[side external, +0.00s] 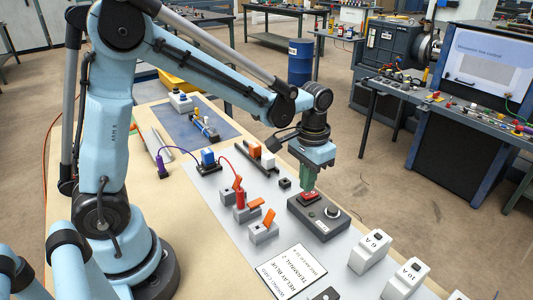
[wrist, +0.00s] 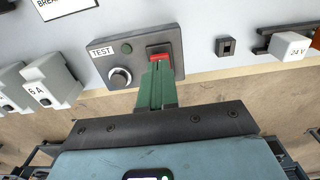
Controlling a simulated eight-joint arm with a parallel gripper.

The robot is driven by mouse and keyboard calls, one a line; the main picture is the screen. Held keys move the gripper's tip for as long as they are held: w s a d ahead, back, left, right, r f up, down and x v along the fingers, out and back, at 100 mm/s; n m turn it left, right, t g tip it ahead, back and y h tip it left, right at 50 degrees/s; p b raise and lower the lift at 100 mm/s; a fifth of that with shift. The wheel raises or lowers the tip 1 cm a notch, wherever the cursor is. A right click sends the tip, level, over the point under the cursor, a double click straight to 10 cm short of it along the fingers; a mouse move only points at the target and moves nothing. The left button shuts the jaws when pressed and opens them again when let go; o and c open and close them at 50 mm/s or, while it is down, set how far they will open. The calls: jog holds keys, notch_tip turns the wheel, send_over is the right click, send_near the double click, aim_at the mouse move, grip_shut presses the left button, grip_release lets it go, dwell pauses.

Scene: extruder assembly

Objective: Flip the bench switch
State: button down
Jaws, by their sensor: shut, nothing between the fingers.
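The bench switch is a red rocker (side external: 309,197) on a dark grey box (side external: 318,222) on the bench. In the wrist view the red rocker (wrist: 160,57) sits in a dark frame, partly hidden by my fingers. The box (wrist: 113,66) also carries a TEST label, a silver knob (wrist: 120,77) and a green button (wrist: 127,48). My gripper (side external: 306,190) points down with its green fingers shut and empty, tips right at the rocker. It also shows in the wrist view (wrist: 158,65). I cannot tell whether the tips touch the rocker.
White breaker blocks (side external: 370,251) stand right of the box. A small black block (side external: 285,183) lies behind it. Orange-lever connectors (side external: 264,227) and a printed card (side external: 292,272) are to the left and front. The bench edge runs close behind the box.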

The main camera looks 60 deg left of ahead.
aim_at(304, 195)
jog(key=shift+f, duration=0.95)
dwell(0.6)
jog(key=shift+r, duration=3.55)
jog(key=s+a+r+t, duration=0.2)
jog(key=s+t, duration=0.5)
jog(key=s, duration=0.3)
jog(key=shift+a, duration=0.25)
